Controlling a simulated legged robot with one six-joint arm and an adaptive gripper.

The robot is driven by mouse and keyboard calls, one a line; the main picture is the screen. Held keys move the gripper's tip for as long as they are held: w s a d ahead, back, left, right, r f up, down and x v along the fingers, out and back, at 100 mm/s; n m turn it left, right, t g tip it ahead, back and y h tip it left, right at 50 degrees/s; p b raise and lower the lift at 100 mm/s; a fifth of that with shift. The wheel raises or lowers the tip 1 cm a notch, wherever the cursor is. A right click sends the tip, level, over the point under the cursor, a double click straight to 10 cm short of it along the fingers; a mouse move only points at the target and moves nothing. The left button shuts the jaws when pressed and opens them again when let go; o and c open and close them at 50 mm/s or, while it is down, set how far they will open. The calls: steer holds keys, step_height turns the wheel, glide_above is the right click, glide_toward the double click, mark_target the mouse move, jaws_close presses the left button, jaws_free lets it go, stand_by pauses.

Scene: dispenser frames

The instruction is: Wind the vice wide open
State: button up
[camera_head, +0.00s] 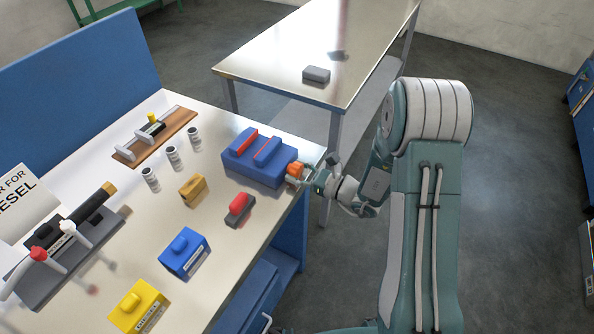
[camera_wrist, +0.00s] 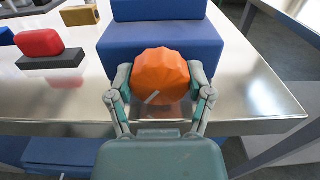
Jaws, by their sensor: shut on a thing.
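The blue vice (camera_head: 252,172) with red jaw faces stands at the right edge of the white bench, and its jaws are a little apart. In the wrist view the vice body (camera_wrist: 160,38) fills the top middle. Its orange faceted knob (camera_head: 294,172) faces the bench edge; it also shows large in the wrist view (camera_wrist: 158,76), with a pale mark low on it. My gripper (camera_head: 301,174) is shut on the orange knob, with one finger on each side in the wrist view (camera_wrist: 159,92). The screw behind the knob is hidden.
A red block on a dark base (camera_head: 239,208) stands close to the vice. A tan block (camera_head: 192,188), a blue box (camera_head: 184,252) and a yellow box (camera_head: 139,305) are on the bench. A metal table (camera_head: 290,50) stands behind, with floor between.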

steer(key=shift+w, duration=0.1)
steer(key=o, duration=1.1)
steer(key=shift+o, duration=0.2)
steer(key=shift+d, duration=0.1)
steer(key=v, duration=1.2)
